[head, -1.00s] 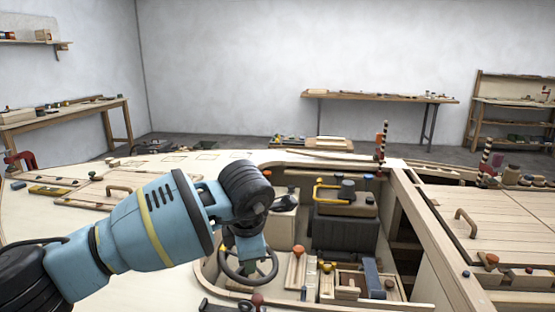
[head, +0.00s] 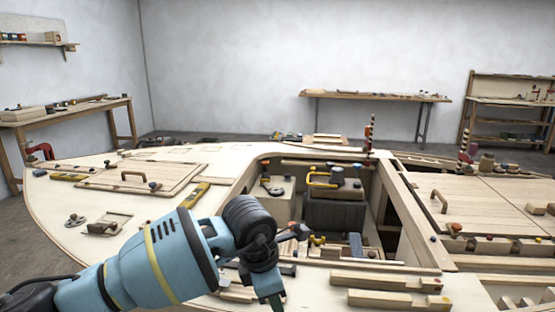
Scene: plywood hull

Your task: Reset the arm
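My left arm (head: 160,262) comes in from the lower left in the head view, light blue with dark joints and a yellow band. Its wrist is bent over the near edge of the cockpit opening in the plywood hull (head: 75,215). The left gripper (head: 275,298) is small and partly hidden at the wrist's lower end, low in the picture. I cannot tell whether its fingers are open or shut, and no held object is clear. My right arm and gripper are not in view.
The cockpit holds a dark box (head: 335,214) with a yellow handle (head: 322,180). Wooden blocks (head: 385,300) lie on the near deck. A hatch with a handle (head: 438,200) is at the right. Workbenches (head: 375,96) stand along the walls. Floor shows at the left (head: 30,250).

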